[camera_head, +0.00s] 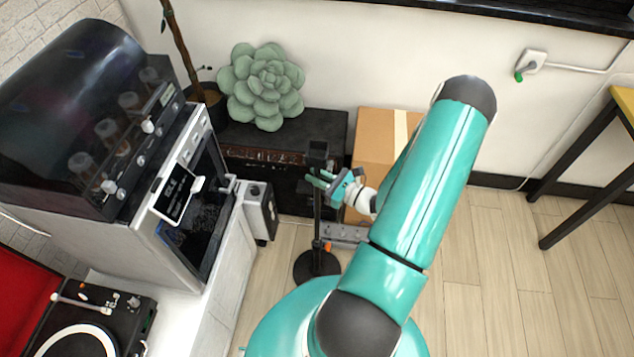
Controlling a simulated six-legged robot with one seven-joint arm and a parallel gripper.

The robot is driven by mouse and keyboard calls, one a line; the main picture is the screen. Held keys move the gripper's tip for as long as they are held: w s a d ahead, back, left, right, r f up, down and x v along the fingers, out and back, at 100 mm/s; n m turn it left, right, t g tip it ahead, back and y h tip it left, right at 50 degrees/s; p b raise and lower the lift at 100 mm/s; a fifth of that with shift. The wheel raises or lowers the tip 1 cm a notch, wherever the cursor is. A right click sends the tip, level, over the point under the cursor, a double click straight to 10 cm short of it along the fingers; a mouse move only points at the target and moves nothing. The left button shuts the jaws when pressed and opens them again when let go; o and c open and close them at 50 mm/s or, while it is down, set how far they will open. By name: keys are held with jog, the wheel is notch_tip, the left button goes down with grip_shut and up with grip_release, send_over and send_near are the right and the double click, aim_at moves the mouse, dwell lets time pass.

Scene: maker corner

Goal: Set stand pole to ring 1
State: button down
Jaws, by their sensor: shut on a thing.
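The stand is a thin black upright with a round dark base (317,266) on the floor. Its stand pole (317,215) rises to a dark block (318,152) at the top. Small orange marks (327,247) show low on the pole, near a collar; I cannot tell which ring is which. My gripper (320,180) is at the upper part of the pole, just below the top block, and is shut on it. My teal arm comes in from the right. The exact contact between the fingers and the pole is too small to see well.
A cardboard box (385,133) and a dark cabinet (285,130) with a green succulent (263,85) stand behind. A white machine (190,195) is to the left. A grey metal piece (343,234) is by the pole. The wooden floor at right is clear up to a yellow-topped table (624,100).

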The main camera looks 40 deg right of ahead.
jog(key=shift+r, duration=0.1)
jog(key=c, duration=1.4)
grip_release()
jog(key=v, duration=1.4)
jog(key=shift+w, duration=0.1)
